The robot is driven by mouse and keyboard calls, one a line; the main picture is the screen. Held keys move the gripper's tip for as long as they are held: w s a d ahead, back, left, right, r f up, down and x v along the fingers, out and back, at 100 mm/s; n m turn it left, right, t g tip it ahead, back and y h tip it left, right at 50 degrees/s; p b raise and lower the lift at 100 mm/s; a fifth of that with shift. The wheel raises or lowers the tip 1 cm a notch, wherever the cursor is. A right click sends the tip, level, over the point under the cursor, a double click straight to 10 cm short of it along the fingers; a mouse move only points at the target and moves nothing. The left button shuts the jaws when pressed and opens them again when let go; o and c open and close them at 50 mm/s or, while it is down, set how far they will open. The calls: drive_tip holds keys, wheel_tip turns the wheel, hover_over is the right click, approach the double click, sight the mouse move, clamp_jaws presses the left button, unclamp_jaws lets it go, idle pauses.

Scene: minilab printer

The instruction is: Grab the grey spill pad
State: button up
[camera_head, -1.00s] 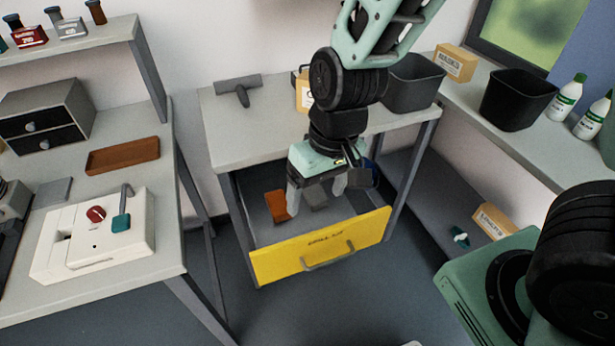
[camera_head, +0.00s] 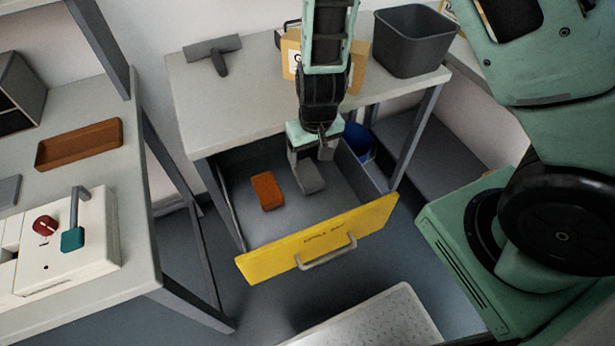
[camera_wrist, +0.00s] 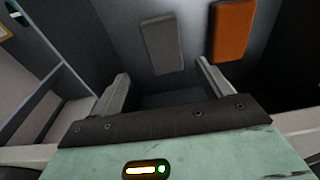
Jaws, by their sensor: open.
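The grey spill pad (camera_head: 309,177) lies flat in the open drawer with the yellow front (camera_head: 320,240). It also shows in the wrist view (camera_wrist: 163,45), beyond and between my two fingertips. An orange-brown pad (camera_head: 267,191) lies to its left in the drawer; in the wrist view the orange pad (camera_wrist: 233,31) is to the right. My gripper (camera_head: 312,160) is inside the drawer space, just above the far end of the grey pad in the head view. Its fingers (camera_wrist: 162,75) are open and empty. The height between fingertips and pad is hard to tell.
The table top (camera_head: 240,100) above the drawer bears a grey squeegee-like tool (camera_head: 214,53), a cardboard box (camera_head: 291,60) and a dark bin (camera_head: 412,40). Drawer walls stand close around my gripper. A blue round object (camera_head: 358,140) is right of the drawer.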

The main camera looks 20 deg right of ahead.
sight(308, 173)
drive_tip(key=f, duration=0.8)
drive_tip(key=shift+w+a+f+b, duration=0.3)
drive_tip(key=shift+w+a+b, duration=0.05)
drive_tip(key=shift+w+b, duration=0.05)
drive_tip(key=shift+c, duration=0.4)
drive_tip(key=c, duration=1)
